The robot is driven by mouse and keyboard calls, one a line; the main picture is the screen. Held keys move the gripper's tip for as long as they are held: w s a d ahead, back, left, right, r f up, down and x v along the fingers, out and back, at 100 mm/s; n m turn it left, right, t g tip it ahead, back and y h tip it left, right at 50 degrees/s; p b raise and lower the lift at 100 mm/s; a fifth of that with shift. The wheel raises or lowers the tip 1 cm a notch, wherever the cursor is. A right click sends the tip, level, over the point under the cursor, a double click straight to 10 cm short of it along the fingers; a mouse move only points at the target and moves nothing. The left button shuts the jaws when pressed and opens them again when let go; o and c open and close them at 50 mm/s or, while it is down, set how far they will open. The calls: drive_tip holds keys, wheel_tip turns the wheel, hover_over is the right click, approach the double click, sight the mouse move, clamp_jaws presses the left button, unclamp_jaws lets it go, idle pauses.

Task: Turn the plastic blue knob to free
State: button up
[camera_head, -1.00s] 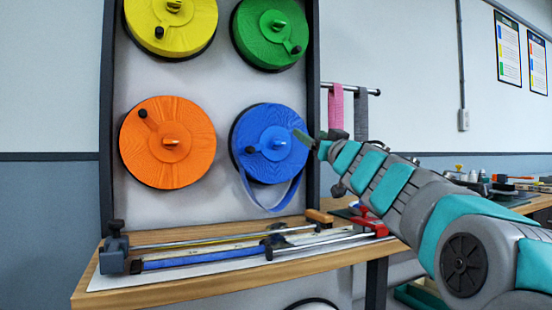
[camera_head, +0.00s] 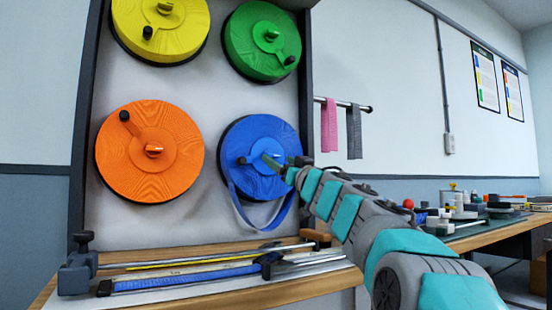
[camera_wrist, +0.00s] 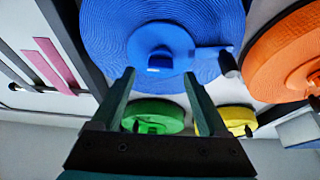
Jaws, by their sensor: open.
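The blue reel (camera_head: 245,183) hangs on the panel, lower right of the reels, with a strap loop below it. Its blue knob (camera_wrist: 160,62) stands out from the round hub in the wrist view. A crank arm with a dark handle (camera_wrist: 228,64) reaches to the right of the hub there. My gripper (camera_wrist: 159,80) is open and empty, its two fingertips apart on either side of the knob's line. Whether they reach around the knob I cannot tell. In the head view my gripper (camera_head: 272,161) is in front of the hub and mostly hides the knob.
Orange (camera_head: 160,180), yellow (camera_head: 185,38) and green (camera_head: 245,55) reels hang around the blue one. The panel's dark right post (camera_head: 306,90) stands close beside my arm. A bench with rods (camera_head: 200,265) lies below. Pink (camera_head: 329,125) and grey straps hang on a rail at right.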

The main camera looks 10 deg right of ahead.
sight(271, 156)
drive_tip(key=shift+x, duration=0.95)
drive_tip(key=shift+w+a+r, duration=0.15)
drive_tip(key=shift+w+a, duration=0.05)
drive_tip(key=shift+w, duration=0.2)
clamp_jaws()
